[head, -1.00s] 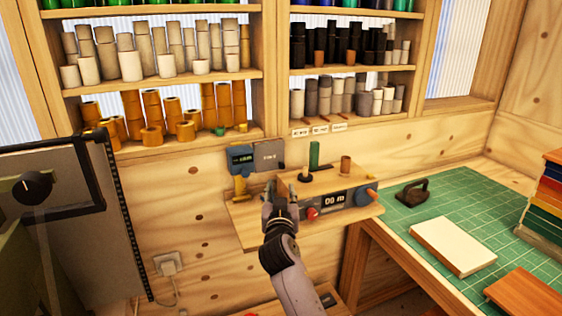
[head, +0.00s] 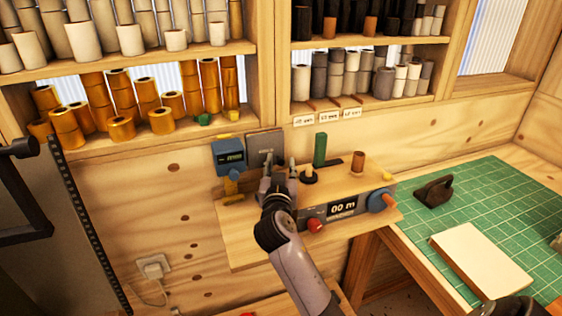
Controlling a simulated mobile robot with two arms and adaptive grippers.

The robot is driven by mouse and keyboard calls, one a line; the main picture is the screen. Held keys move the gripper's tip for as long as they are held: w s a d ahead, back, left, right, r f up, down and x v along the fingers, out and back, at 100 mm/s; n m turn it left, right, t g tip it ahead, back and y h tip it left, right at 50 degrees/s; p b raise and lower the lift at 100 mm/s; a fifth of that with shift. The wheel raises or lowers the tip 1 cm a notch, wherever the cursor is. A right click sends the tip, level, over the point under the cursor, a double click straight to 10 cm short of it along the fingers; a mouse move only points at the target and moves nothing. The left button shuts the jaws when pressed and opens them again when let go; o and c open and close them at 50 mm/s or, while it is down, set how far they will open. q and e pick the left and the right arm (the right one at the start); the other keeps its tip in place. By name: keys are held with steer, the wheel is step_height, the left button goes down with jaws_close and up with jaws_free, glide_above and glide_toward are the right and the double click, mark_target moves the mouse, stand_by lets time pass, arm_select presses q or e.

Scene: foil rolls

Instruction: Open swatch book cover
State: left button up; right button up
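My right gripper (head: 278,172) is above the small wooden wall shelf, its two fingers apart with a gap between them. It is just in front of a dark grey flat panel (head: 264,146) that stands against the wall; the fingers overlap its lower edge, and I cannot tell if they touch. No print on the panel is readable. A flat cream book-like block (head: 482,256) lies closed on the green cutting mat at the right. I cannot tell which of the two is the swatch book. My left gripper is not in view.
A blue device (head: 228,152) is beside the panel. A dark iron (head: 434,191) stands on the green mat (head: 470,192). Foil rolls fill the racks above.

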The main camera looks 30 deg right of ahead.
steer(key=shift+a, duration=0.1)
jaws_close()
stand_by(0.3)
stand_by(0.4)
